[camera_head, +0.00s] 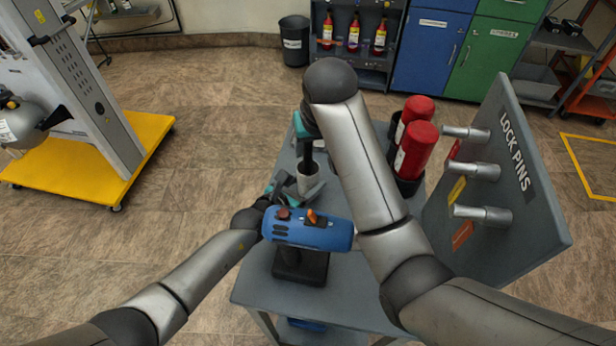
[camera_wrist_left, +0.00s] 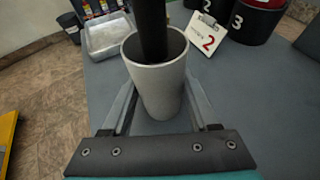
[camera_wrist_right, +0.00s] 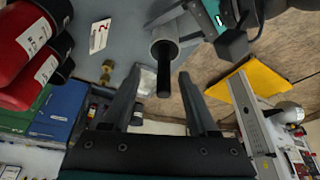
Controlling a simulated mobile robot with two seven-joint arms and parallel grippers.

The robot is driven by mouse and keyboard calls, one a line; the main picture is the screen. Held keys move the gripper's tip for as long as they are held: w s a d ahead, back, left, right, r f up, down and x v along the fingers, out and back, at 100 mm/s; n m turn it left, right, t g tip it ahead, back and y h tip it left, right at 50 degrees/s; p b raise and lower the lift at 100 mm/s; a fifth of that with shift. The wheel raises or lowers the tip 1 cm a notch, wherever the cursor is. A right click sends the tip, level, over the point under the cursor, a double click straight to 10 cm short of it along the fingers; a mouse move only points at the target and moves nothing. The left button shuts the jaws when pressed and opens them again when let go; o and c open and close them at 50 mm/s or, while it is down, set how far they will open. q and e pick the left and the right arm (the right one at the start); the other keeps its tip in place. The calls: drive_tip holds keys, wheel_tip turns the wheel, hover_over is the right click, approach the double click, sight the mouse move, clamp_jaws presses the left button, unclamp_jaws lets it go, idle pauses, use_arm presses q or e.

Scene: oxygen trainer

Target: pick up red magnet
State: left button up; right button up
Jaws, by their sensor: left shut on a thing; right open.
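I cannot make out a separate red magnet in any view. My left gripper (camera_head: 297,187) is shut on a light grey cup (camera_head: 308,179), its fingers on either side; the cup (camera_wrist_left: 158,85) looks upright in the left wrist view. A black rod (camera_wrist_left: 152,30) stands inside the cup, and the cup's bottom is hidden. My right gripper (camera_wrist_right: 160,76) is open above the cup. The rod (camera_wrist_right: 164,82) points up between its fingertips, with gaps showing on both sides. In the head view my right arm partly covers this area.
A blue device (camera_head: 308,230) with a red knob sits on a black stand at the table's front. Two red cylinders (camera_head: 416,150) stand to the right, beside a grey lock-pin panel (camera_head: 535,190). The table's (camera_head: 345,295) front right is bare.

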sight(309, 150)
drive_tip(key=shift+a+x, duration=0.2)
drive_tip(key=shift+x, duration=1.2)
drive_tip(key=shift+a+x, duration=0.2)
drive_tip(key=shift+x, duration=1.2)
drive_tip(key=shift+w+r, duration=0.1)
drive_tip(key=shift+w, duration=0.1)
clamp_jaws()
